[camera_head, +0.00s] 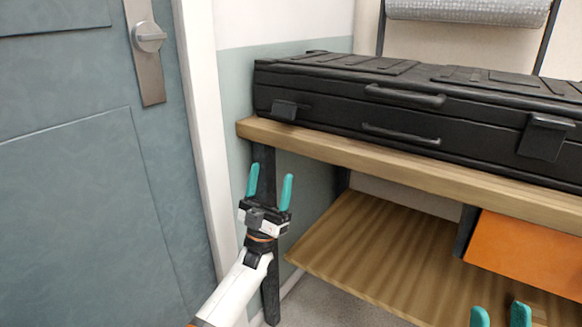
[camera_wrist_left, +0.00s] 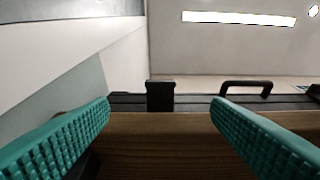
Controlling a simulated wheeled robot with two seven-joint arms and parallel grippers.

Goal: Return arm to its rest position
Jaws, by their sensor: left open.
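My left gripper (camera_head: 270,172) stands upright in front of the shelf's left leg, its two teal fingers apart with nothing between them. In the left wrist view the open fingers (camera_wrist_left: 162,104) frame the shelf's wooden edge, with the case beyond. My right gripper (camera_head: 500,314) shows only as two teal fingertips at the bottom right edge of the head view. They are apart, with nothing visible between them; the rest of that arm is out of view.
A black hard case (camera_head: 337,112) lies on the wooden top board (camera_head: 392,170) of a shelf. A lower board (camera_head: 365,248) is below it, with an orange panel (camera_head: 528,257) at right. A blue-grey door (camera_head: 80,190) with a lever plate stands at left.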

